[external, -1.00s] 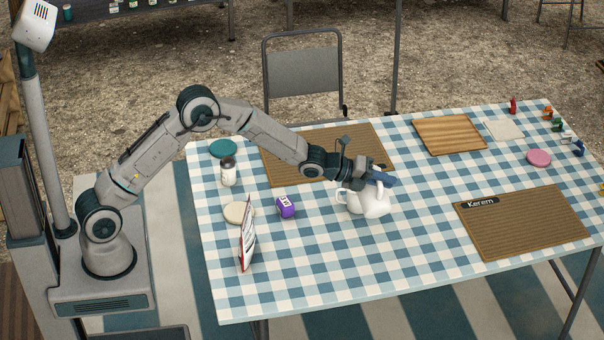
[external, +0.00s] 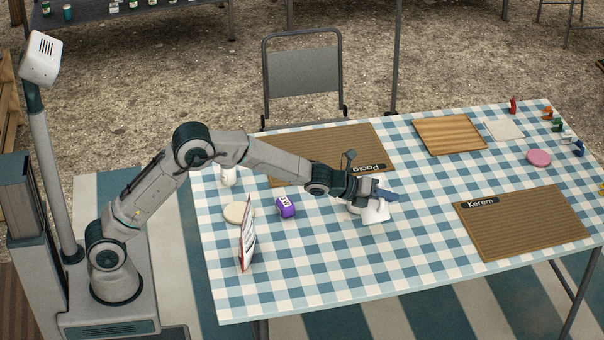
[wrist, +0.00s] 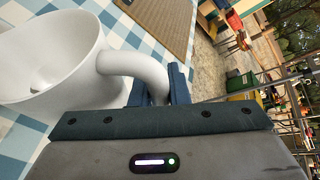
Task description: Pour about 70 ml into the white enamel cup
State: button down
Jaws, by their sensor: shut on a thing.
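My gripper (external: 372,193) is over the middle of the checked table. In the wrist view its blue fingers (wrist: 160,88) are shut on the handle (wrist: 138,68) of a white jug (wrist: 70,70). The jug body (external: 376,213) hangs below the gripper in the external view and looks tilted. Part of a white form (external: 350,208) shows just left of it, under my wrist; I cannot tell whether this is the white enamel cup or part of the jug. No liquid or stream is visible.
A purple box (external: 286,207), an upright card (external: 246,247), a cream disc (external: 238,212) and a white-bodied shaker (external: 228,176) stand to the left. The "Kerem" mat (external: 525,225) lies right, the "Paola" mat (external: 330,140) behind. The table front is clear.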

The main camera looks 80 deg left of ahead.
jog(key=d+f+m+b, duration=0.1)
jog(key=b, duration=0.4)
jog(key=d+f+m+y+b, duration=0.1)
jog(key=d+f+b, duration=0.1)
jog(key=b, duration=0.4)
jog(key=shift+w+d+f+y, duration=0.15)
jog(key=shift+d+f+y, duration=0.05)
jog(key=shift+f+y, duration=0.1)
jog(key=shift+d+b, duration=0.1)
jog(key=shift+b, duration=0.2)
